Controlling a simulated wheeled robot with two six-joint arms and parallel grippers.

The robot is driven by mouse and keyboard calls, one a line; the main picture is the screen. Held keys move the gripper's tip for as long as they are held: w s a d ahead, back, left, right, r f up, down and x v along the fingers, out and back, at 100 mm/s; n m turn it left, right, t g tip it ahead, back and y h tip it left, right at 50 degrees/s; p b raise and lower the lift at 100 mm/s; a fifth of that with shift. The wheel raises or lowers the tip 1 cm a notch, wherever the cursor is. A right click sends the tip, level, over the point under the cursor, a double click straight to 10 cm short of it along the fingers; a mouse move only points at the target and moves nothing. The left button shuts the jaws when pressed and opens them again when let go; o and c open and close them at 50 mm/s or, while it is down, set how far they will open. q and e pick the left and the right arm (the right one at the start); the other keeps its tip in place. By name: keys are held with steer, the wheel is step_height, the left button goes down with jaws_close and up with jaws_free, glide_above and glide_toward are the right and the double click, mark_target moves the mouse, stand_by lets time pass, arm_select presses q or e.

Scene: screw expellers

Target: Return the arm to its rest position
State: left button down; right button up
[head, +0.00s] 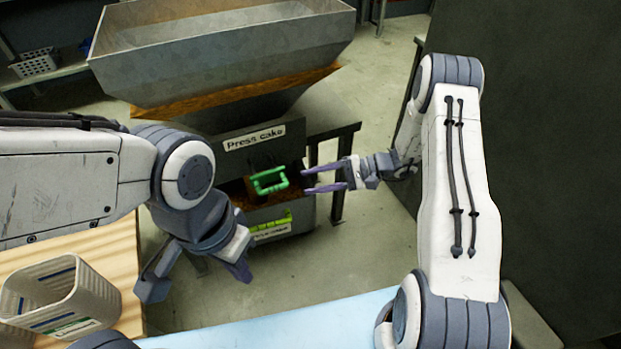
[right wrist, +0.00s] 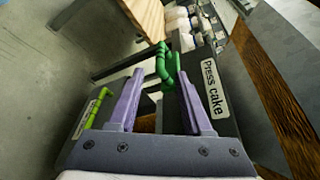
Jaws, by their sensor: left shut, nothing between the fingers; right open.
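My right gripper (head: 308,178) is open, its purple fingers pointing left in the head view. Its tips are a little to the right of a green handle (head: 270,181) at the press cake outlet. In the right wrist view the green handle (right wrist: 166,62) shows beyond the fingertips, with nothing gripped. My right arm (head: 455,185) is stretched forward on the right. My left gripper (head: 241,270) is shut and empty. It points down, low and left of the outlet.
The metal hopper machine (head: 225,50) with its "Press cake" label (head: 254,137) stands ahead. Below is a bin with a yellow-green handle (head: 270,223). A white basket (head: 60,298) stands on a wooden top at left. A dark panel (head: 545,150) is close at right.

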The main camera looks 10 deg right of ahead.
steer(key=s+a+r+n+g+h, duration=0.65)
steer(key=s+a+r, duration=0.3)
steer(key=s, duration=0.25)
steer(key=s+d+r+n+t+h, duration=0.1)
steer(key=s+r+n+t+h, duration=0.2)
steer(key=s, duration=0.5)
steer(key=s+r+n+t+h, duration=0.1)
steer(key=s+r+n+h, duration=0.2)
steer(key=s+n+h, duration=0.3)
step_height(320, 180, up, 22)
steer(key=s+y+p, duration=0.1)
steer(key=p, duration=2.1)
steer(key=shift+d, duration=0.3)
